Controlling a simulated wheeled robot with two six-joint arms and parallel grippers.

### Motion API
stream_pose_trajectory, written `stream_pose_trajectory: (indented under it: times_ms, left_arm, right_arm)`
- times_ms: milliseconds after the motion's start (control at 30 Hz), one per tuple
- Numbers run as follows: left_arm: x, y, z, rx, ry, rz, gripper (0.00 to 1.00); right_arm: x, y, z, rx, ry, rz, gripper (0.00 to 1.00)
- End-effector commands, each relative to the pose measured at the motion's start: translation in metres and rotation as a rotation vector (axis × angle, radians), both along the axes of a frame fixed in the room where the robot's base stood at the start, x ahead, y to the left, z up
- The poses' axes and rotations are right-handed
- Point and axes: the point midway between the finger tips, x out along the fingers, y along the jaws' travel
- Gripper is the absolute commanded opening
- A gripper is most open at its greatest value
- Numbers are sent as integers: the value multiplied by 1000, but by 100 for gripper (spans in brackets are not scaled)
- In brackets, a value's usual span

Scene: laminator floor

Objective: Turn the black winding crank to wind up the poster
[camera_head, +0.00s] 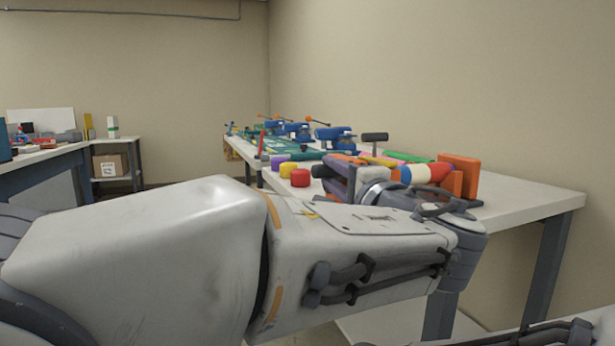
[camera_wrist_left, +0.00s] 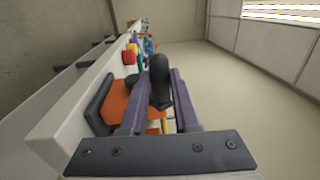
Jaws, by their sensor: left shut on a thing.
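My left gripper (camera_head: 340,178) reaches across the near end of the long white table, and its arm fills the lower middle of the head view. In the left wrist view the gripper (camera_wrist_left: 160,78) is shut on the black winding crank (camera_wrist_left: 160,68), whose dark rounded grip sits between the two fingers. An orange block (camera_wrist_left: 116,104) lies just behind the crank there. In the head view an orange upright block (camera_head: 459,170) stands at the right, beside a red, cream and blue roll (camera_head: 428,172). I cannot make out the poster for certain. My right gripper is not in view.
Red (camera_head: 300,178), yellow and purple round pieces lie left of my gripper on the white table (camera_head: 535,196). A black T-shaped handle (camera_head: 375,137) rises behind it. Blue clamps (camera_head: 297,130) stand further back. A wall runs close along the table's right side.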

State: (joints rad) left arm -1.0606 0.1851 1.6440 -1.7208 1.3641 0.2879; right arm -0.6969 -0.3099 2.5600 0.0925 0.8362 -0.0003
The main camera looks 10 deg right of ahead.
Motion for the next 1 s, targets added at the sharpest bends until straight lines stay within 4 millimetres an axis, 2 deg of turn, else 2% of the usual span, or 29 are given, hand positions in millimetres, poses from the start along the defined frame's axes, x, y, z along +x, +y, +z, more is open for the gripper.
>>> stream_pose_trajectory:
  times_ms: [33, 167, 200, 267, 300, 1000]
  left_arm:
    - [0, 1, -17, 7, 35, 11, 0]
    - [0, 0, -17, 6, 35, 9, 0]
    - [0, 0, -17, 6, 35, 8, 33]
    - [0, 0, -18, 6, 35, 7, 56]
    - [0, -1, -17, 6, 35, 7, 58]
    - [-2, -1, -13, 1, 29, 2, 58]
  right_arm:
    - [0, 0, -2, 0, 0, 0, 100]
    - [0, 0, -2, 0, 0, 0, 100]
    - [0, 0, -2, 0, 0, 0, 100]
    - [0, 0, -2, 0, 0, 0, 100]
    - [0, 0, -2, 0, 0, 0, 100]
    - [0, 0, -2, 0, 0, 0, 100]
